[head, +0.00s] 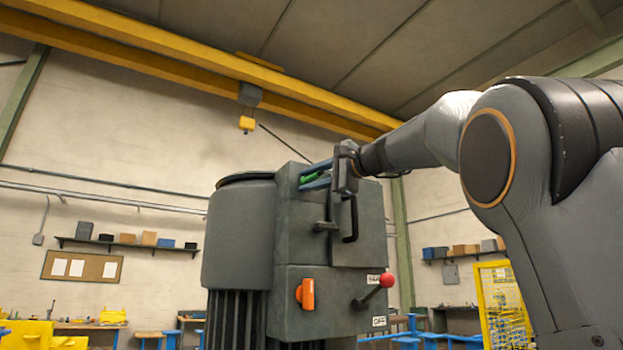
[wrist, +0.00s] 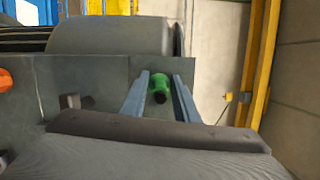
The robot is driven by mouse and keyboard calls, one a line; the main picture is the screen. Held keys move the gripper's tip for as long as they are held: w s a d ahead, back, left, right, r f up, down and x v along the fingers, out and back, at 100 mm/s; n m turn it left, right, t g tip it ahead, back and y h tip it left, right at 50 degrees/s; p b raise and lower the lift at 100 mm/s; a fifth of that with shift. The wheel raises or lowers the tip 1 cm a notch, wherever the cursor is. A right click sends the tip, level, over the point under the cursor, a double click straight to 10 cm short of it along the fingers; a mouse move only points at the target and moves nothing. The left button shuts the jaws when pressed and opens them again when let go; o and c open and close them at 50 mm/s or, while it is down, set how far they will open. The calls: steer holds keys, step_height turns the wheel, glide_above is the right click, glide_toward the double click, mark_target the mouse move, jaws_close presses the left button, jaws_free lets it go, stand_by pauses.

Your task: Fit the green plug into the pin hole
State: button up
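The green plug (wrist: 161,82) sits between the two blue fingertips of my gripper (wrist: 161,80) in the wrist view, with a dark end toward the camera. The fingers appear to close on it from both sides. In the head view the plug (head: 308,178) shows as a small green patch between the fingers of my gripper (head: 306,179), at the upper part of the grey machine housing (head: 286,235). The pin hole is not visible. I cannot tell whether the plug's far end is in it.
An orange switch (head: 306,294) and a red-knobbed lever (head: 387,281) stick out from the lower housing. A dark handle (head: 350,220) hangs just under my gripper in the head view. A grey peg (head: 326,226) juts from the housing left of it.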

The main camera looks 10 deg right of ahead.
mark_target(320, 177)
steer(key=o, duration=0.4)
steer(key=shift+o, duration=0.2)
steer(key=b+v, duration=0.3)
steer(key=v, duration=0.4)
steer(key=shift+f, duration=0.1)
steer(key=shift+s+d+b, duration=0.2)
steer(key=shift+s+b, duration=0.2)
